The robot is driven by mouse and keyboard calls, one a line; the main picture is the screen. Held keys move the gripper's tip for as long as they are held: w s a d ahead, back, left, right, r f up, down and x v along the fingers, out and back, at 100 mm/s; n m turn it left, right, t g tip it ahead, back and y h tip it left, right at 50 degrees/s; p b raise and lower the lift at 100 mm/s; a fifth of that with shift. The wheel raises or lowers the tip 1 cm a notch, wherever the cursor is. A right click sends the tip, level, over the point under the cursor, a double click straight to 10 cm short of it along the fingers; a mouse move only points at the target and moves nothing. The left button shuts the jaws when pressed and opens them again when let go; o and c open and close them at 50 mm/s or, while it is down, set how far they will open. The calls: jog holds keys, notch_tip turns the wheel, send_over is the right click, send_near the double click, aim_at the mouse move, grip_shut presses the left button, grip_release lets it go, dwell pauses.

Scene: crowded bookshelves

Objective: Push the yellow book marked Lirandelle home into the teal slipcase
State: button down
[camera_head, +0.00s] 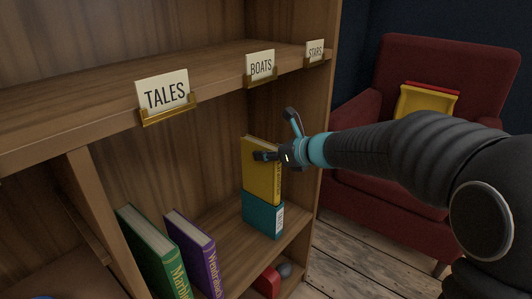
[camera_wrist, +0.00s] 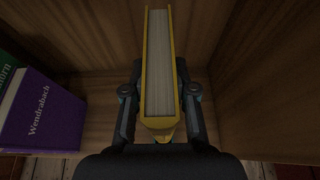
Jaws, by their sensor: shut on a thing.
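The yellow book (camera_head: 258,183) stands upright at the right end of the lower shelf, its lower part inside the teal slipcase (camera_head: 262,217). Much of the book shows above the slipcase; its spine lettering is too small to read. My gripper (camera_head: 265,156) is at the upper part of the book. In the wrist view, my gripper (camera_wrist: 160,95) has a finger on each side of the yellow book (camera_wrist: 158,60) and is shut on it, with the page edges between the yellow covers facing the camera.
A green book (camera_head: 150,250) and a purple book (camera_head: 195,250) stand to the left, with bare shelf between them and the slipcase. An upper shelf with a BOATS label (camera_head: 261,66) is above. A red armchair (camera_head: 445,75) stands right of the bookcase.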

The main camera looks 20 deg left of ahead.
aim_at(266, 191)
jog(key=shift+f+b, duration=4.3)
jog(key=shift+f, duration=2.15)
jog(key=c, duration=0.8)
grip_release()
jog(key=shift+c, duration=0.2)
jog(key=v, duration=1.2)
